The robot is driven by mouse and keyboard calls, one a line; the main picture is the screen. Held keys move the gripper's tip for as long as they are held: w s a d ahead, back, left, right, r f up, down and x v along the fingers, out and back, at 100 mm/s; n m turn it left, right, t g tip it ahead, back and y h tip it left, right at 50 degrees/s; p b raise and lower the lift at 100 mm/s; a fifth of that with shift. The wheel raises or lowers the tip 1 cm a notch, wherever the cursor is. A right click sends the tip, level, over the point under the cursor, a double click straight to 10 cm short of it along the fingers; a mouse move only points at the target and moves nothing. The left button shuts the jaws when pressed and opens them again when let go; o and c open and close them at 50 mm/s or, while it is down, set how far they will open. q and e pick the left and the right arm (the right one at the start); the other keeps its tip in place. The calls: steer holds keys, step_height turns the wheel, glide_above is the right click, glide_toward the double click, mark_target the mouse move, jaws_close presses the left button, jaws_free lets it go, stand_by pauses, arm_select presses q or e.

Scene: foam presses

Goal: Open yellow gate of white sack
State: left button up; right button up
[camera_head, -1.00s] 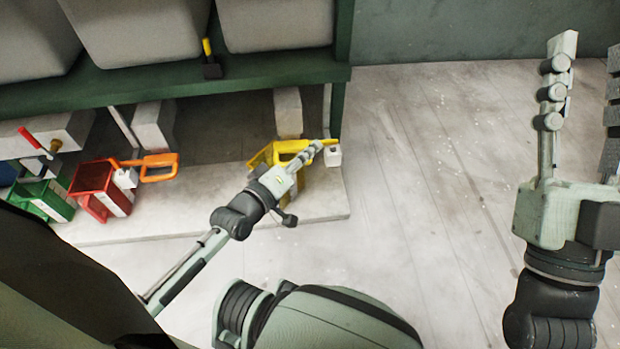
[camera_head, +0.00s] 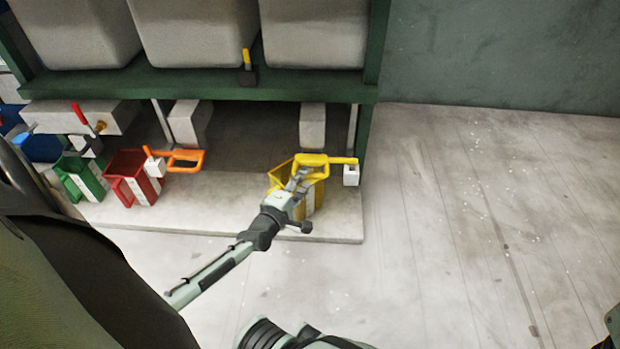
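A yellow handle (camera_head: 312,160) with a bar reaching right to a small white block (camera_head: 351,175) sits low in front of the shelf, above a yellow bin (camera_head: 312,200). I take it for the yellow gate. My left gripper (camera_head: 299,180) is just in front of the handle, seen nearly edge-on; I cannot tell whether it touches it or how far its fingers are apart. It partly hides the bin. Large pale grey-white sacks or containers (camera_head: 312,35) stand on the shelf above. My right gripper is not in view.
A green shelf (camera_head: 200,85) carries the sacks and a yellow-and-black tool (camera_head: 248,65). An orange handle (camera_head: 185,158), a red bin (camera_head: 132,178) and a green bin (camera_head: 80,178) are at the left. The floor (camera_head: 460,220) at the right is clear.

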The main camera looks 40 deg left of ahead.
mark_target(308, 177)
arm_select(q)
steer(key=shift+b+x, duration=0.35)
steer(key=shift+x, duration=1.35)
jaws_close()
steer(key=shift+d, duration=0.1)
